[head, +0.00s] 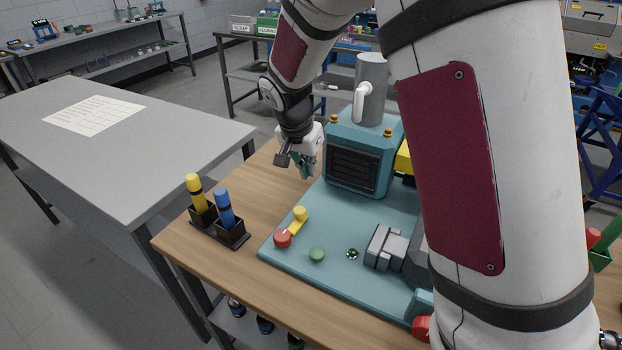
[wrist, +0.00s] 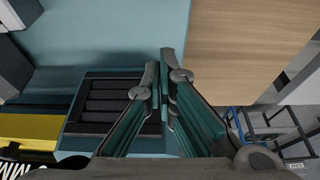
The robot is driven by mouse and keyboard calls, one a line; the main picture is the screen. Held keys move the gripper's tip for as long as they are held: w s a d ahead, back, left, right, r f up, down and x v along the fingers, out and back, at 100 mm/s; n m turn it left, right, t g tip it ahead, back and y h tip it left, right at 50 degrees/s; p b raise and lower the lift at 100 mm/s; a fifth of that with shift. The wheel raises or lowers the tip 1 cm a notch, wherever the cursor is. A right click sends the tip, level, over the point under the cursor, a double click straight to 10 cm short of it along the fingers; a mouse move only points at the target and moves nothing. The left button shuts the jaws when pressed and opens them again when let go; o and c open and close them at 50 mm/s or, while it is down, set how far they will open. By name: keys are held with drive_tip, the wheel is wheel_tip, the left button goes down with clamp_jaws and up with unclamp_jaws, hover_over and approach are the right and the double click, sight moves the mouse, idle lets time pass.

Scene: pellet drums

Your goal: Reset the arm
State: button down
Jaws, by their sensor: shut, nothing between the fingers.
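My gripper (head: 304,163) hangs at the end of my bent arm, just left of the teal machine (head: 345,172) on the wooden table (head: 262,196). In the wrist view my gripper (wrist: 165,60) has its teal fingers together at the tips, with nothing between them. The machine's dark vent (wrist: 108,103) is beside the fingers there. A large link of my arm covers the right part of the machine in the head view.
A holder (head: 232,234) with yellow and blue markers stands at the table's left corner. A red button (head: 282,239) and a green button (head: 317,255) sit on the machine's base. A grey table (head: 140,150) with a paper sheet (head: 94,115) is at left.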

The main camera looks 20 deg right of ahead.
drive_tip(key=shift+s+a+r, duration=0.1)
drive_tip(key=shift+s+r, duration=0.05)
drive_tip(key=shift+r, duration=0.4)
drive_tip(key=s+d+r+n+t+y, duration=0.1)
drive_tip(key=s+d+r+n+y, duration=0.2)
drive_tip(key=s+r, duration=1.05)
drive_tip(key=s+r+n+t, duration=0.1)
drive_tip(key=s+n, duration=0.5)
drive_tip(key=s, duration=1)
drive_tip(key=shift+a+r+t, duration=0.15)
drive_tip(key=shift+r+t, duration=0.25)
drive_tip(key=shift+r, duration=0.3)
